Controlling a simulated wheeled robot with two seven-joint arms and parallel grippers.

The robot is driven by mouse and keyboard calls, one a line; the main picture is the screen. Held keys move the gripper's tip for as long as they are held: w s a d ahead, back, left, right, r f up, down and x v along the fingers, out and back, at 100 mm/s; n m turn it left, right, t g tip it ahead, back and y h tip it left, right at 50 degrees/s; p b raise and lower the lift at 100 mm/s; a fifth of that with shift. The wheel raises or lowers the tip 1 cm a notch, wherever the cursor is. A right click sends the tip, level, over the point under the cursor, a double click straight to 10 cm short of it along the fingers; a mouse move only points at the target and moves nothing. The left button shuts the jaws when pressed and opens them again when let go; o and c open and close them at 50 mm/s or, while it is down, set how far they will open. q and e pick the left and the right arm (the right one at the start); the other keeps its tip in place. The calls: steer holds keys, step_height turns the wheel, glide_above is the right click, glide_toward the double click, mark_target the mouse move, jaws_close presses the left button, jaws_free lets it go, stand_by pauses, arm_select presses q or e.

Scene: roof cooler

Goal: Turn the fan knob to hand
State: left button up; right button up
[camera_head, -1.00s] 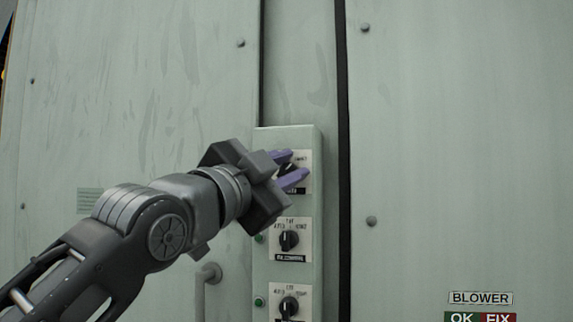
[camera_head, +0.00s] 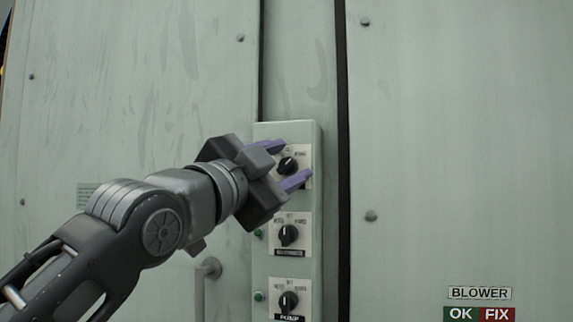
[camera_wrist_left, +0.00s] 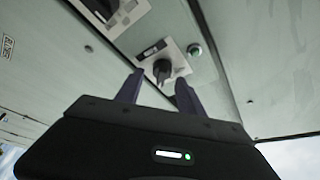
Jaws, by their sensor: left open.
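The top black knob (camera_head: 288,165) sits on a white plate on the pale green switch box. Its label is partly covered and too small to read, so I cannot confirm it is the fan knob, nor which position it points to. My left gripper (camera_head: 295,161) is open, with one purple finger above and left of this knob and the other below and right. In the left wrist view, a black knob (camera_wrist_left: 161,71) shows just beyond and between the two open fingertips (camera_wrist_left: 158,82), apparently not gripped. My right gripper is not in view.
The switch box (camera_head: 264,200) also carries a middle knob (camera_head: 288,235) and a bottom knob (camera_head: 288,302) marked PUMP, with green lamps (camera_head: 258,296) beside them. A door handle (camera_head: 208,268) stands to the left. The flat panel on the right has a BLOWER sign (camera_head: 480,293).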

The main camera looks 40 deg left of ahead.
arm_select(q)
steer(key=b+v, duration=0.2)
steer(key=v, duration=0.5)
steer(key=shift+s, duration=0.15)
stand_by(0.3)
